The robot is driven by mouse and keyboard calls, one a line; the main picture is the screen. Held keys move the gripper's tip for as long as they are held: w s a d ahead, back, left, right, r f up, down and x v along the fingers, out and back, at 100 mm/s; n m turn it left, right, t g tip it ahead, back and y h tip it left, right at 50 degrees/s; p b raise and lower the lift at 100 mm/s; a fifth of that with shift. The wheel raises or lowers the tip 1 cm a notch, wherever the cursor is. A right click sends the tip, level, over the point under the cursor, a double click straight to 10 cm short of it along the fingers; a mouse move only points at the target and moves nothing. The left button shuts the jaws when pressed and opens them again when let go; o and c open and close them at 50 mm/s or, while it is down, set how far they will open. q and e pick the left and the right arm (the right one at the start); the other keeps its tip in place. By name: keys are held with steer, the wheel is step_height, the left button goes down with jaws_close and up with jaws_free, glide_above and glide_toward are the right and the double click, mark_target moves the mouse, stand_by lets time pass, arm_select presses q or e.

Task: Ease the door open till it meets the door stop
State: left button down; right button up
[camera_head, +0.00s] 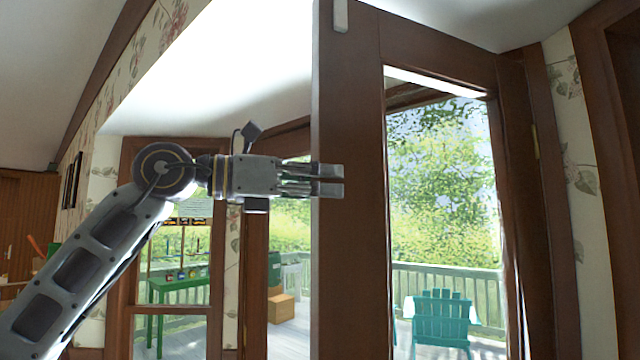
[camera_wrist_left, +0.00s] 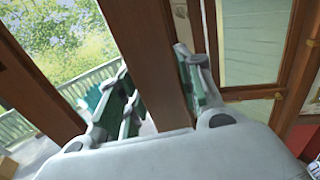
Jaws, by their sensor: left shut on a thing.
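The door (camera_head: 350,270) is a brown wooden frame with a large glass pane, standing ajar, with its hinge side at the right. My left gripper (camera_head: 328,179) reaches in from the left at the door's free edge. In the left wrist view its fingers lie on both sides of the door's edge (camera_wrist_left: 150,60), shut on it. A small pale metal fitting (camera_head: 340,15) sits high on the door. I cannot make out a door stop in either view. My right gripper is not in view.
A gap beside the door's free edge shows a porch with a cardboard box (camera_head: 281,308). Through the glass are a turquoise chair (camera_head: 441,318) and a railing (camera_head: 470,285). A window at left shows a green table (camera_head: 178,290). Floral wallpaper (camera_head: 570,130) flanks the doorway.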

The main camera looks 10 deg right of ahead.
arm_select(q)
steer(key=shift+r, duration=0.1)
steer(key=c, duration=0.9)
jaws_free()
steer(key=shift+c, duration=0.2)
steer(key=s+a, duration=0.2)
steer(key=a, duration=0.9)
steer(key=shift+s+a, duration=0.2)
steer(key=shift+a, duration=0.2)
